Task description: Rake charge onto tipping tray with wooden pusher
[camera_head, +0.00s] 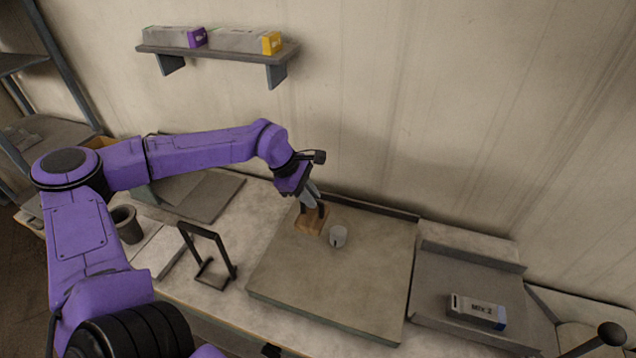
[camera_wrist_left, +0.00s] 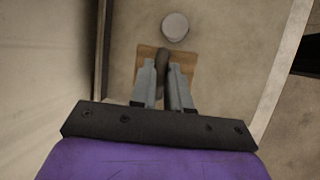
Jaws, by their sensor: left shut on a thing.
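My left gripper (camera_head: 316,205) is shut on the dark handle of the wooden pusher (camera_head: 309,222). The pusher's tan wooden block is over the square beige board (camera_head: 340,285), near its back left; I cannot tell whether it touches. In the left wrist view the fingers (camera_wrist_left: 165,85) close around the dark handle, and the wooden block (camera_wrist_left: 185,57) shows behind them. A small light grey round piece (camera_head: 338,236), perhaps the charge, is on the board just right of the pusher, apart from it. The grey tray (camera_head: 440,275) with a raised back edge stands right of the board. My right gripper is out of view.
A small labelled box (camera_head: 477,311) lies on the grey tray. A black frame stand (camera_head: 207,255) and a dark cup (camera_head: 126,224) are left of the board. A shelf (camera_head: 218,52) with boxes hangs on the wall. The board's front half is clear.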

